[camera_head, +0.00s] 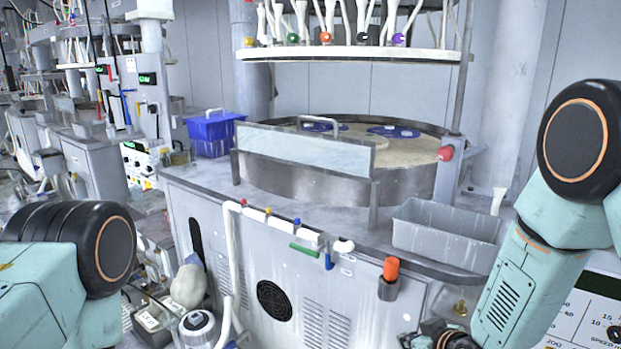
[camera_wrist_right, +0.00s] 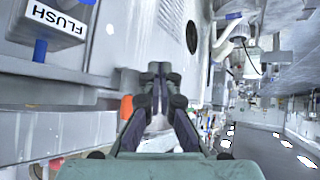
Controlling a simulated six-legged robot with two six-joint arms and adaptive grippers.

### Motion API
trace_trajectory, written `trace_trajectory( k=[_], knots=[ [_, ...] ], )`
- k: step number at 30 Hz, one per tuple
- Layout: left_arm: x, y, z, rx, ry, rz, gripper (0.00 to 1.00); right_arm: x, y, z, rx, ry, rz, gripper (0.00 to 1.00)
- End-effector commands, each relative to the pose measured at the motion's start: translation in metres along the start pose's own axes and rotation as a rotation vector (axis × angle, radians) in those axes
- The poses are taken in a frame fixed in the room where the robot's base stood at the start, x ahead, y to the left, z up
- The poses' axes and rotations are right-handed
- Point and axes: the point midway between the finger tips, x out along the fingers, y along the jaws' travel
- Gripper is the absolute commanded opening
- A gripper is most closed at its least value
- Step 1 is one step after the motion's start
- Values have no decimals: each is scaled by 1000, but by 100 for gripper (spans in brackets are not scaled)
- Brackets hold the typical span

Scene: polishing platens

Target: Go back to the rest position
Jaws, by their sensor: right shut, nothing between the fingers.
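My right gripper (camera_head: 437,334) shows only partly at the bottom edge of the head view, below my teal right forearm. In the right wrist view, the same gripper (camera_wrist_right: 160,72) has its dark fingers drawn together at the tips, with nothing held between them. The front of the machine cabinet (camera_head: 300,290) lies behind it in the head view. My left arm comes in at the lower left of the head view, but its gripper is out of the picture.
An orange-topped item (camera_head: 391,268) sits in a holder on the cabinet front, left of my right forearm. A grey bin (camera_head: 445,235) and a blue bin (camera_head: 212,135) stand on the machine top. A round platen (camera_head: 405,160) is behind a clear guard (camera_head: 305,150).

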Motion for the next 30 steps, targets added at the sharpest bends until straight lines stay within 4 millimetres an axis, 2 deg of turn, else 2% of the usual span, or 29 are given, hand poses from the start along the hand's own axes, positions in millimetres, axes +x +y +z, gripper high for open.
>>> trace_trajectory(
  k=[1,3,8,12,15,18,21,24,30],
  knots=[
    [8,0,0,0,0,0,40,-1,-9,38,57,-70,1,0],
    [13,0,0,0,-1,0,40,-8,-20,82,135,-161,11,0],
    [27,0,0,0,-1,0,40,-36,-46,180,286,-374,44,0],
    [41,0,0,0,-1,0,40,-72,-72,260,382,-563,79,0],
    [51,0,0,0,-1,0,40,-100,-89,309,417,-687,94,0],
    [61,0,0,0,0,0,40,-122,-105,347,429,-783,93,0],
    [69,0,0,0,-1,0,40,-130,-115,372,429,-837,82,0],
    [72,0,0,0,-1,0,40,-132,-119,382,429,-858,78,0],
    [70,0,0,0,-1,0,40,-134,-120,382,428,-861,76,0]
  ],
)
